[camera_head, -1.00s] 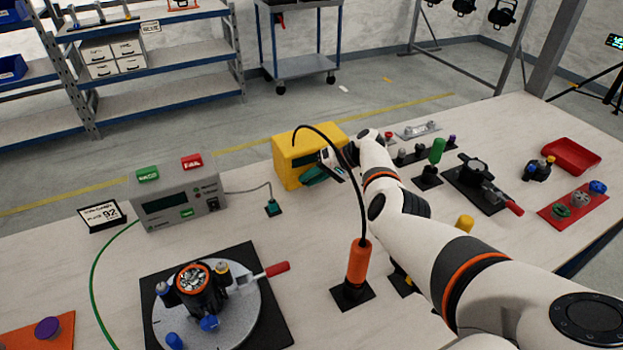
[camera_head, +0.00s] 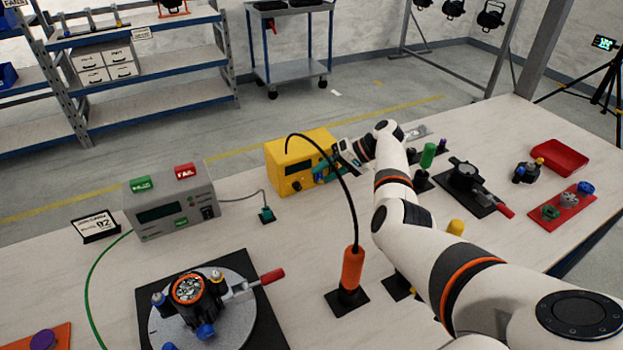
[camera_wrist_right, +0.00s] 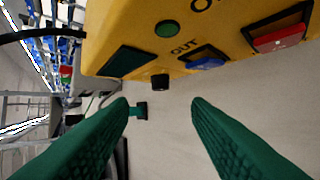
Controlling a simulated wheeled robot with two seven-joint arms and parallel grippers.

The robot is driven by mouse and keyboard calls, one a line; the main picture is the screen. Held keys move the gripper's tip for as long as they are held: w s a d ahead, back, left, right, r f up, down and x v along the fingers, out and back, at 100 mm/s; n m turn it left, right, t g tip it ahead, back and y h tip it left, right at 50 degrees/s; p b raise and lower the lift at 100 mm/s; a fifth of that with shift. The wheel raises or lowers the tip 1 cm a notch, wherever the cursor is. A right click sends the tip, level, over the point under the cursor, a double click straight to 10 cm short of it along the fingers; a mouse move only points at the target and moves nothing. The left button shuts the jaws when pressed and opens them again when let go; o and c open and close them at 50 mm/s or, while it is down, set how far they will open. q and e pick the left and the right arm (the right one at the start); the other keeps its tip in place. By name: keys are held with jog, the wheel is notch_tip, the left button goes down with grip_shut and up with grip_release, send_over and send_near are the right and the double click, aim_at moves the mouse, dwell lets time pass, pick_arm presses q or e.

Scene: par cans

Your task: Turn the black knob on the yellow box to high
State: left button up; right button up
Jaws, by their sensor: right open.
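The yellow box (camera_head: 285,156) stands at the back middle of the table, a dark display on its front. Its black knob (camera_head: 297,186) is low on that front; in the right wrist view the knob (camera_wrist_right: 160,81) sticks out near the box's lower edge. I cannot read its setting. My right gripper (camera_head: 322,172) is at the right end of the box's front. In the right wrist view its green fingers (camera_wrist_right: 160,106) are wide apart and empty. The knob shows beyond the tips, in line with the gap between them, apart from both. My left gripper is out of view.
A flexible black stalk on an orange handle (camera_head: 352,268) arches up in front of the box. A grey PASS/FAIL tester (camera_head: 170,206) stands left of it, a small green-topped plug (camera_head: 266,214) between. Several fixtures, including a green-handled one (camera_head: 428,156), lie to the right.

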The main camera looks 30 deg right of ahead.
jog(key=v, duration=0.4)
jog(key=shift+d+r, duration=0.1)
jog(key=shift+d, duration=0.05)
dwell(0.4)
